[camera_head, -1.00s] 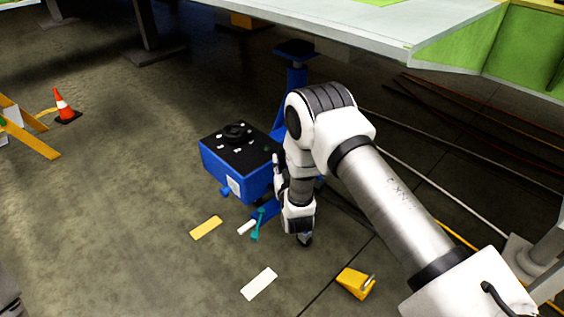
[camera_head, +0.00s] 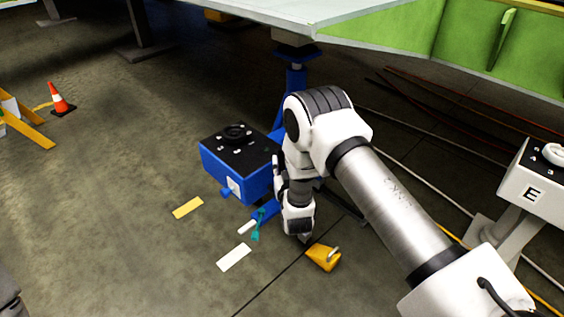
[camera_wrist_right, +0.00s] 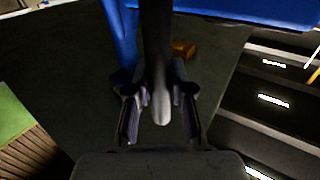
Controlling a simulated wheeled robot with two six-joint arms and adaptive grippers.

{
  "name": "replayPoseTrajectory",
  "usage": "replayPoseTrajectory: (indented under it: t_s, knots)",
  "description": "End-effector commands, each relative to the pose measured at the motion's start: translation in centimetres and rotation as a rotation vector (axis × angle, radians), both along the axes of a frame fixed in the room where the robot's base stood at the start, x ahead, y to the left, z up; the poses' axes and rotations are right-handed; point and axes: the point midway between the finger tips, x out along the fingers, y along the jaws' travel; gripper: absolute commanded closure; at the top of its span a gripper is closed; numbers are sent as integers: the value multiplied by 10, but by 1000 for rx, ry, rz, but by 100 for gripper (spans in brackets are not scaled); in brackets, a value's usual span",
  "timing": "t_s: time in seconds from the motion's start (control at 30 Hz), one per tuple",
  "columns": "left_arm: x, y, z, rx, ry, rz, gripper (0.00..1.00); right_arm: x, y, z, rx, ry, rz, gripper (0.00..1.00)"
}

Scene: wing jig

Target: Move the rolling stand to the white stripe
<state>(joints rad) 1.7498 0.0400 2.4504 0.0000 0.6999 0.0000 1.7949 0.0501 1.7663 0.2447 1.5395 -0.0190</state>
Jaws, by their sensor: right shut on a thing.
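The rolling stand is a blue box (camera_head: 238,165) with a black top, joined to a blue column (camera_head: 295,82) under the wing panel. My right arm reaches down at its right side and hides part of it. In the right wrist view, the fingers of my right gripper (camera_wrist_right: 160,108) sit either side of a dark bar (camera_wrist_right: 156,45) and are shut on it; blue stand parts show beyond. The white stripe (camera_head: 234,257) lies flat on the floor, just nearer than the stand and apart from it. My left gripper is out of view.
A yellow stripe (camera_head: 188,207) lies left of the white one. A yellow wedge-like block (camera_head: 323,257) is on the floor to the right. An orange cone (camera_head: 60,100) stands far left. A white box marked E (camera_head: 530,188) stands right.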

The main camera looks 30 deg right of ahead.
Motion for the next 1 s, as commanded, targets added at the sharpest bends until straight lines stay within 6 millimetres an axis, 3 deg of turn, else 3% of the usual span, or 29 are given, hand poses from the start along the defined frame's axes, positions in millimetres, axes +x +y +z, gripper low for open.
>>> replayPoseTrajectory:
  t_s: [0.33,0.37,0.4,0.43,0.77,0.87,1.0]
  knots:
    - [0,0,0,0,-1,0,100,2,0,3,0,-8,1,100]
    - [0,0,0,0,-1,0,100,2,0,3,0,-8,1,72]
    - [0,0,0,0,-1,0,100,2,0,3,-1,-8,1,58]
    - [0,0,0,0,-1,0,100,2,0,3,-1,-7,1,52]
    - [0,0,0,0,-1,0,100,-1,1,2,-1,-6,1,52]
    - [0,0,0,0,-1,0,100,-11,5,1,-1,-4,2,52]
    - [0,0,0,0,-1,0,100,-41,14,1,-1,-1,3,52]
